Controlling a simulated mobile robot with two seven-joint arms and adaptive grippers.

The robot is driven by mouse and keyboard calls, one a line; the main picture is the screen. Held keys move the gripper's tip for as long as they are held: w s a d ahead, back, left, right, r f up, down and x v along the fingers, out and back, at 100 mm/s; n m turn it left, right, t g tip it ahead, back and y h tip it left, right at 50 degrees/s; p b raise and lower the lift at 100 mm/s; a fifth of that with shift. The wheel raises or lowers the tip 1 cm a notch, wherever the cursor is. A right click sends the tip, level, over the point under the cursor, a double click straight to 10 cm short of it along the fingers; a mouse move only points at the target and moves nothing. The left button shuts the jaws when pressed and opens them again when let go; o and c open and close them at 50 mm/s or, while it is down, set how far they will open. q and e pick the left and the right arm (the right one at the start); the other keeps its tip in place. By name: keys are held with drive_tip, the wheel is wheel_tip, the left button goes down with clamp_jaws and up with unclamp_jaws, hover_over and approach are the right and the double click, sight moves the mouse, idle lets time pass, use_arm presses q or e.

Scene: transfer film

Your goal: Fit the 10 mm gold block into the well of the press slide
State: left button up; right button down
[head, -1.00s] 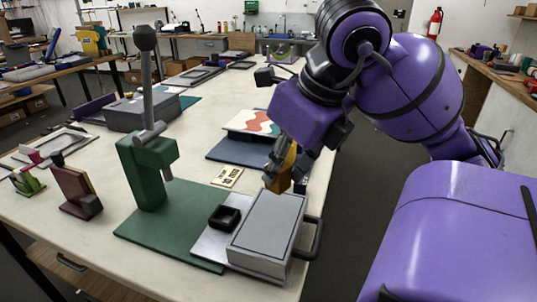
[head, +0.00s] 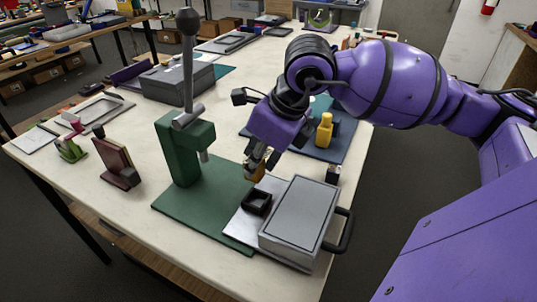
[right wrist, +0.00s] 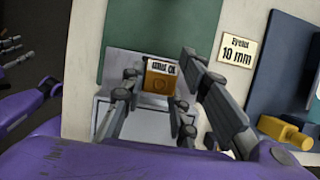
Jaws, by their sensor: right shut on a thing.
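My right gripper (head: 262,168) is shut on the gold block (head: 256,175). It holds the block just behind and above the dark square well (head: 257,203) on the press slide (head: 240,225), clear of it in the head view. In the right wrist view, the block (right wrist: 160,82) sits between the fingers (right wrist: 160,68), with a white label whose print is upside down. The well is hidden there. The green press (head: 182,150) stands left of the slide. Dark fingers of my left gripper (right wrist: 11,46) show at the left edge of the right wrist view; their opening is unclear.
A grey box (head: 298,215) with a black handle stands right of the well. A blue mat (head: 335,152) with a yellow piece (head: 324,132) lies behind. A card (right wrist: 236,50) reads 10 mm. A maroon stand (head: 117,163) is left of the press.

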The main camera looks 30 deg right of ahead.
sight(262, 175)
drive_tip(key=shift+s+r, duration=0.15)
drive_tip(key=shift+s, duration=0.1)
use_arm(q)
drive_tip(key=shift+s, duration=0.25)
drive_tip(key=shift+w, duration=0.1)
use_arm(e)
drive_tip(key=shift+w, duration=0.1)
drive_tip(key=shift+f+b, duration=0.35)
drive_tip(key=shift+f, duration=0.15)
drive_tip(key=shift+f+b, duration=1.45)
drive_tip(key=shift+f, duration=1.05)
use_arm(q)
drive_tip(key=f, duration=0.3)
drive_tip(key=shift+s+f, duration=0.25)
drive_tip(key=shift+s, duration=0.15)
drive_tip(key=shift+w+r, duration=0.1)
drive_tip(key=shift+s+d+f+g+b, duration=0.1)
drive_tip(key=shift+s+f+g+b, duration=0.25)
drive_tip(key=shift+f, duration=0.25)
